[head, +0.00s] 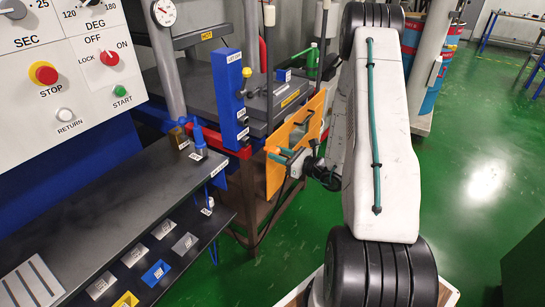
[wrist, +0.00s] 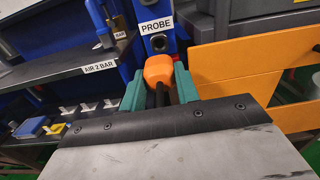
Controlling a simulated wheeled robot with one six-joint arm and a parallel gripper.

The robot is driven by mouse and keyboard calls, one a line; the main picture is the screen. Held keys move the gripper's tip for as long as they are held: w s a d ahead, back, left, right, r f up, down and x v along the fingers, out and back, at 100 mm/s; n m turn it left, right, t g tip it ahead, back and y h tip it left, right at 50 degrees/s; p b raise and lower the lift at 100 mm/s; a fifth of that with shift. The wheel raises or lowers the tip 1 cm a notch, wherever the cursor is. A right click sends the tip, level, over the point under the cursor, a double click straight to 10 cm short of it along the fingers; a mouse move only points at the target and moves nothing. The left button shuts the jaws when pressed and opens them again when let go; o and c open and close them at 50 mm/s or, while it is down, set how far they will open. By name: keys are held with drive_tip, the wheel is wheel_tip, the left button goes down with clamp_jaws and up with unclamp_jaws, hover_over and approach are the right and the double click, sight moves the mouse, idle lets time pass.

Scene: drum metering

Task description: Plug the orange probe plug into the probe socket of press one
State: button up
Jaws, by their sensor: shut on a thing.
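The orange probe plug (wrist: 158,68) is between the two teal fingers of my gripper (wrist: 160,82) in the wrist view, with a dark stem or cable running back from it. The probe socket (wrist: 158,42), a dark round hole in a blue block under a PROBE label, appears just beyond the plug's tip. The two look close, but I cannot tell whether they touch; the hole is still visible above the plug. In the head view, my gripper (head: 285,157) is beside the blue upright post (head: 231,98) of the press; the plug is not clear there.
An orange panel (head: 309,132) stands close around my gripper; it also fills the right of the wrist view (wrist: 245,65). A dark shelf (head: 110,205) marked AIR 2 BAR in the wrist view lies to the left. Green floor is open at right.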

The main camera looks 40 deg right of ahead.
drive_tip(key=shift+x, duration=3.05)
drive_tip(key=shift+x, duration=1.6)
drive_tip(key=o, duration=1.2)
drive_tip(key=v, duration=0.8)
drive_tip(key=shift+a, duration=0.1)
drive_tip(key=shift+w, duration=0.1)
